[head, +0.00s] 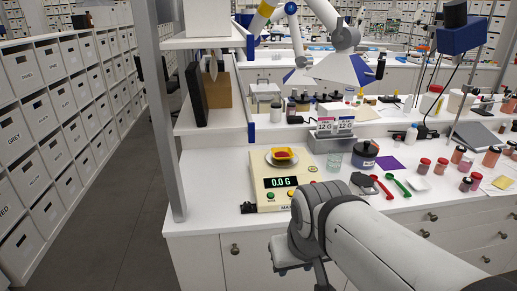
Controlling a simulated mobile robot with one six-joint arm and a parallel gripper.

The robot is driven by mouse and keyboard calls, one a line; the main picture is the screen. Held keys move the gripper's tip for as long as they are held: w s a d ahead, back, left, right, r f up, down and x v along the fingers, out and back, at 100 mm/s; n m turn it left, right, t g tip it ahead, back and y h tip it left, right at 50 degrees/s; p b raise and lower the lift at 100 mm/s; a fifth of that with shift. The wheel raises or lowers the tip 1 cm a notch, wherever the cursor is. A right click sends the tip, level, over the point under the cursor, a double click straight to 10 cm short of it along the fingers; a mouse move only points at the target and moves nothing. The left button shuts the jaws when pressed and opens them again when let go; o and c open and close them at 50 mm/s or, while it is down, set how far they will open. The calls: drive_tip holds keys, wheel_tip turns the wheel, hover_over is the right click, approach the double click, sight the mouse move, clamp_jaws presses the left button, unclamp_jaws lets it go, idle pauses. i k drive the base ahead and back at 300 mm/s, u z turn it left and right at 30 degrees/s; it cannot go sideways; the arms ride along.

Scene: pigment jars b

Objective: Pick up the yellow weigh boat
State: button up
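The yellow weigh boat (292,151) sits on the round pan of a cream balance (262,204) on the white bench. Something red lies in the boat. The balance's display reads 0.0 G. My arm reaches in from the lower right, and its end hangs at the bench's front edge, in front of and below the balance. My gripper (304,268) shows only in part at the bottom, apart from the boat. Its fingertips cannot be made out, so I cannot tell whether it is open or shut.
Right of the balance lie a red scoop (382,188) and a green scoop (398,185). A glass beaker (333,160) and a dark labelled jar (364,155) stand behind them. Several pigment jars crowd the right. A shelf post (164,110) rises at the left.

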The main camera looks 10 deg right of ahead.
sight(283, 153)
drive_tip(key=u, duration=0.05)
drive_tip(key=i, duration=1.1)
drive_tip(key=z, duration=0.6)
